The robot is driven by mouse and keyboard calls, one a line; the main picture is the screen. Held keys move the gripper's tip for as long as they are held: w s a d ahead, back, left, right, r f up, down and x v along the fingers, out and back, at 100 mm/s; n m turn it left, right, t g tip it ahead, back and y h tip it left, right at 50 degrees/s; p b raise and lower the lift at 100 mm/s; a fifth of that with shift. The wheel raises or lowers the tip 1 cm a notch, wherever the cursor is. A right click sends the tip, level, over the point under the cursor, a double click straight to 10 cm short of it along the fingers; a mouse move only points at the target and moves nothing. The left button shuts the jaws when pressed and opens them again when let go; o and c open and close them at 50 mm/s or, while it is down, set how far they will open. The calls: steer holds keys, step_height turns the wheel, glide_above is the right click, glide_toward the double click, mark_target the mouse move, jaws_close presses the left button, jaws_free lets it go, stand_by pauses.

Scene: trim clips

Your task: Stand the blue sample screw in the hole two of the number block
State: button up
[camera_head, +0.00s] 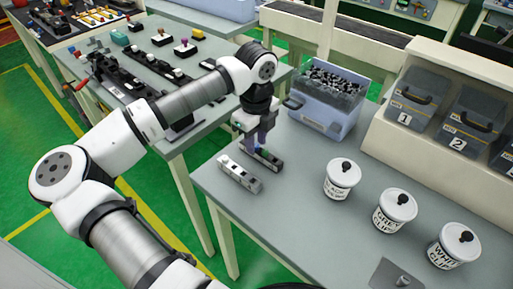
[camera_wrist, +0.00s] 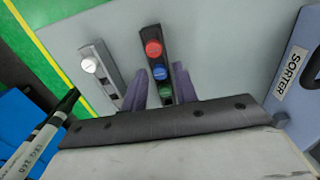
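A dark block (camera_wrist: 157,45) in the wrist view carries a red screw (camera_wrist: 153,48), a blue screw (camera_wrist: 160,73) and a green screw (camera_wrist: 165,91) in a row. A light grey block (camera_wrist: 97,62) lies beside it to the left, with a white screw (camera_wrist: 89,66) near its far end and darker spots further down. I can read no numbers on either block. My gripper (camera_wrist: 161,78) is open, its purple fingers apart on either side of the dark block's near part. In the head view my gripper (camera_head: 260,141) points down over the dark block (camera_head: 268,158), beside the light block (camera_head: 239,174).
Three white lidded cups (camera_head: 341,179) stand to the right. A blue bin (camera_head: 327,100) of dark parts stands behind, its SORTER label (camera_wrist: 290,75) showing in the wrist view. Numbered drawers (camera_head: 411,98) are at the back right. Bare table lies between the blocks and cups.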

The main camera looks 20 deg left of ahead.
mark_target(256, 145)
jaws_close()
steer(key=shift+r, duration=0.1)
steer(key=shift+r+p, duration=1)
steer(key=shift+r, duration=1.45)
steer(key=shift+a, duration=0.1)
